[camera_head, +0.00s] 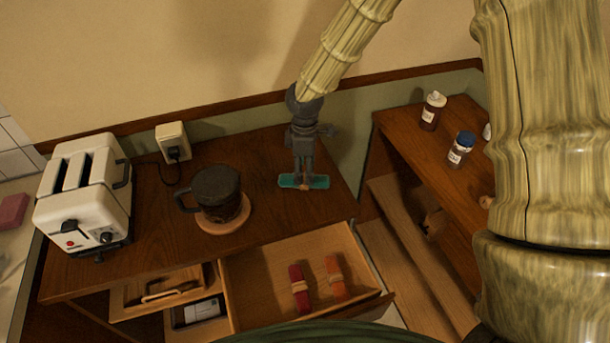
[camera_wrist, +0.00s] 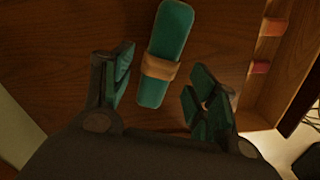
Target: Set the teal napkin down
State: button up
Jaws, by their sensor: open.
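The teal napkin (camera_head: 319,182), rolled with a tan band, lies on the wooden counter (camera_head: 265,165) to the right of the dark mug. In the wrist view the napkin (camera_wrist: 172,40) lies between and beyond my open fingers, with its band (camera_wrist: 160,66) in plain sight. My gripper (camera_head: 303,180) points down at the napkin from above and hides part of its middle in the head view. In the wrist view my gripper (camera_wrist: 160,90) has its fingers apart, with gaps visible on both sides of the napkin.
A dark mug (camera_head: 218,188) stands on a round wooden coaster (camera_head: 228,225). A white toaster (camera_head: 85,195) is at the left. Below, an open drawer (camera_head: 255,290) holds a red napkin (camera_head: 299,285) and an orange napkin (camera_head: 335,278). Bottles (camera_head: 460,148) stand on the right shelf.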

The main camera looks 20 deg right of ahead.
notch_tip(320, 180, up, 9)
jog(key=b, duration=0.1)
jog(key=shift+b, duration=0.3)
jog(key=shift+d+f, duration=0.1)
jog(key=shift+f, duration=0.1)
